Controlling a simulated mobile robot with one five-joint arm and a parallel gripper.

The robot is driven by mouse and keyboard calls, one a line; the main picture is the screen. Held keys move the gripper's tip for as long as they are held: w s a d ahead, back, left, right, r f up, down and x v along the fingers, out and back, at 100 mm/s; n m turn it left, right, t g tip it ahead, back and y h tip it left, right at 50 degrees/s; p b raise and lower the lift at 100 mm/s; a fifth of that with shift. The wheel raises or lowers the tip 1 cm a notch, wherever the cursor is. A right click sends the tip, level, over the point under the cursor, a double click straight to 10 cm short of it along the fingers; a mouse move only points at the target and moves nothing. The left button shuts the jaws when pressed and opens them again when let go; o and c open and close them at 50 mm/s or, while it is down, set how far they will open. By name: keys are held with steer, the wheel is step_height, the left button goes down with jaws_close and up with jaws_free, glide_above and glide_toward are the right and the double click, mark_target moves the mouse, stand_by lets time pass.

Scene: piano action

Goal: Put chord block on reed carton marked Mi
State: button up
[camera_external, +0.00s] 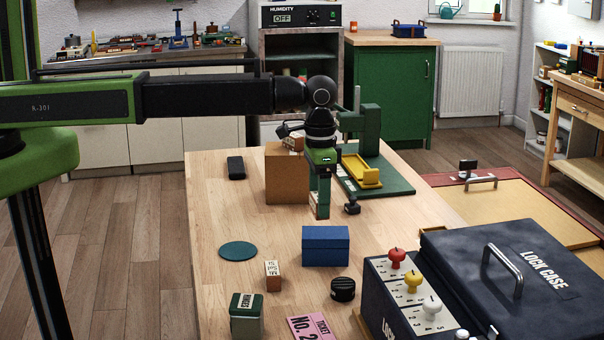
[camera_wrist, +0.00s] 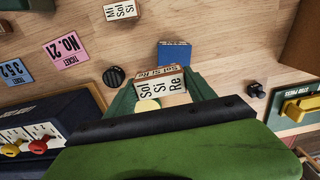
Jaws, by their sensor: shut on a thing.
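My gripper (camera_external: 320,205) points down above the wooden table, right of a plain brown box (camera_external: 285,182). In the wrist view its green fingers are shut on a cream-faced block (camera_wrist: 162,88) lettered "Sol Si Re", with more lettering on its upper side. In the external view the fingers mostly hide this block. A second lettered block (camera_external: 272,275), reading "Mi Sol Si" in the wrist view (camera_wrist: 121,10), lies near the blue box. A small lettered block (camera_external: 294,142) also shows on the brown box. I cannot make out any carton marked Mi.
A blue box (camera_external: 326,252), a black knob (camera_external: 343,289), a green tin (camera_external: 246,316) and a pink ticket (camera_external: 311,328) stand or lie in front. The lock case (camera_external: 520,270) is at right. A green stand with a yellow tray (camera_external: 362,172) is close behind my gripper.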

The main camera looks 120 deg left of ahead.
mark_target(325, 232)
steer(key=a+f, duration=0.1)
steer(key=a+f+b, duration=0.1)
steer(key=a, duration=0.1)
steer(key=shift+s, duration=0.1)
steer(key=shift+a, duration=0.25)
step_height(325, 232, down, 4)
steer(key=b, duration=0.4)
steer(key=shift+f, duration=0.25)
steer(key=shift+r, duration=0.3)
steer(key=shift+f, duration=0.25)
steer(key=o, duration=1.4)
steer(key=shift+r, duration=0.1)
